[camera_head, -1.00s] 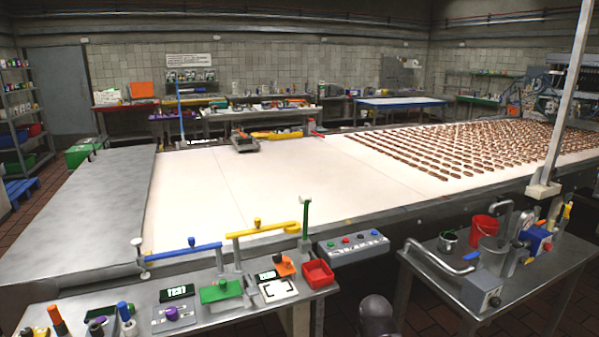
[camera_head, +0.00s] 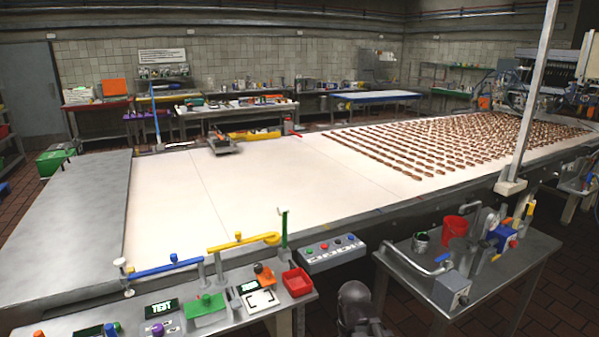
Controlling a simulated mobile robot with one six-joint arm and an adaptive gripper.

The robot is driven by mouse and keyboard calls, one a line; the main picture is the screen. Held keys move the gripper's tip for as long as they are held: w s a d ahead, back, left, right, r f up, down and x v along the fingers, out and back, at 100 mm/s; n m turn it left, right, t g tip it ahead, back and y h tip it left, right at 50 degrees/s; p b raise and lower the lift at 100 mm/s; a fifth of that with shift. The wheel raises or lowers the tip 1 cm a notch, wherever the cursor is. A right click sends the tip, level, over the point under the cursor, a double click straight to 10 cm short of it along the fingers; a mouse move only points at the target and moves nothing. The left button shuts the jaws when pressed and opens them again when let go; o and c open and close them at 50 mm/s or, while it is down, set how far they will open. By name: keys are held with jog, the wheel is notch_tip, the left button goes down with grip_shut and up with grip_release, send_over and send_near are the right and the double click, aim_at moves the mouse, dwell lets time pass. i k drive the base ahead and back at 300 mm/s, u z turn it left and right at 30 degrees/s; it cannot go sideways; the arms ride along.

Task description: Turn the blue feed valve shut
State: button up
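No part is clearly marked as the blue feed valve. Several blue parts could be it: a blue bar with a knob (camera_head: 166,268) along the belt's near edge, a blue box with a red knob (camera_head: 503,237) on the right-hand table, and a small blue knob (camera_head: 463,300) on a grey steel box there. At this size I cannot tell which is the valve or how it is set. A dark rounded part of my arm shows at the bottom centre. My gripper's fingers are not in view.
A wide pale belt (camera_head: 270,205) carries rows of brown biscuits at right. A control bench (camera_head: 225,325) stands in front, with a button box (camera_head: 333,253) beside it. The right-hand steel table (camera_head: 505,290) holds a red bucket (camera_head: 454,227). Dark floor lies between bench and table.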

aim_at(447, 256)
jog(key=k, duration=1.35)
jog(key=z, duration=0.45)
jog(key=i, duration=1.8)
jog(key=z, duration=0.8)
